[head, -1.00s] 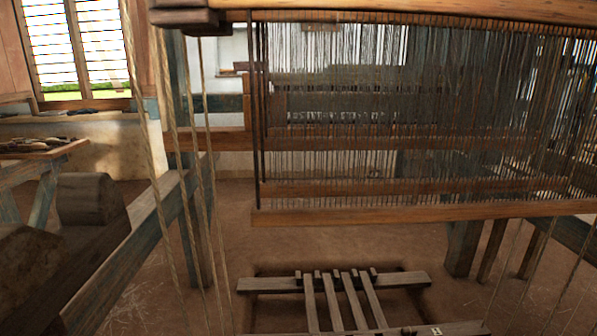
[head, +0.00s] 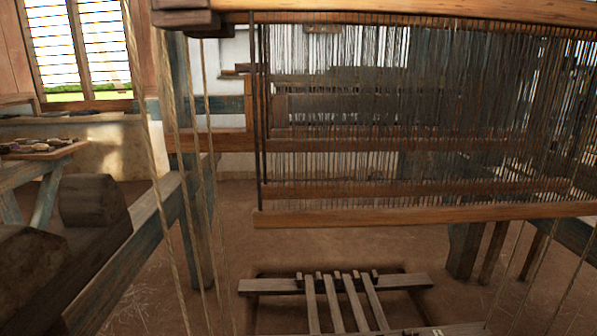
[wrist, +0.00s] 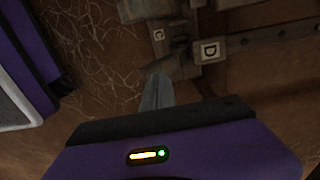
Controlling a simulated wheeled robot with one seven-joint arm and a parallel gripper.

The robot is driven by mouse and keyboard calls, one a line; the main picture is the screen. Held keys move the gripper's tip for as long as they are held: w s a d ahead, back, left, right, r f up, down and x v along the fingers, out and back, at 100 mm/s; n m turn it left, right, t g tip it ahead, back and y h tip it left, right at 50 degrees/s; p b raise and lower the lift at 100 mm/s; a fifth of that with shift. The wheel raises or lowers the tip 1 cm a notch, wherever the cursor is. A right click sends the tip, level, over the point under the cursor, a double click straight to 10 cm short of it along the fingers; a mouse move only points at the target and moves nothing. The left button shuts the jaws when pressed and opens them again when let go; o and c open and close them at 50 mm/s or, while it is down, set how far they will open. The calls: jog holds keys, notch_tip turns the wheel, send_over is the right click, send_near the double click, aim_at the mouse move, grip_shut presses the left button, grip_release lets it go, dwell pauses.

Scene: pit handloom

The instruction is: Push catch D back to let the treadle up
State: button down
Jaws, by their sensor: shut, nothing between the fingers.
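In the wrist view, a white plate lettered D (wrist: 210,51) sits on a dark wooden rail, right of the picture's middle. A plate lettered C (wrist: 158,34) is on the wood to its left. Dark wooden parts stand around the plates; which one is catch D I cannot tell. My gripper (wrist: 158,86) is shut and empty, its fingertips just below and left of the D plate. Whether they touch wood is unclear. In the head view, several treadles (head: 338,300) lie side by side on a low frame; my gripper does not show there.
The loom's heddles (head: 400,110) hang above the treadles, over a wooden bar (head: 420,214). Cords hang at the left, beside a slanting beam (head: 135,250). A side table (head: 45,152) stands farther left.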

jog(key=shift+f, duration=0.15)
jog(key=shift+f+b, duration=0.5)
jog(key=shift+f, duration=0.05)
jog(key=shift+s+f+b, duration=0.25)
jog(key=shift+s+f, duration=0.3)
jog(key=shift+f, duration=0.3)
jog(key=shift+s+f+b, duration=0.25)
jog(key=shift+s+f, duration=0.25)
jog(key=shift+f, duration=0.3)
jog(key=shift+r, duration=0.1)
jog(key=r+p, duration=0.2)
jog(key=s+r+p, duration=0.1)
jog(key=r+p, duration=0.1)
jog(key=p, duration=0.1)
jog(key=r+p, duration=0.2)
jog(key=shift+s+p, duration=0.25)
jog(key=shift+p, duration=0.05)
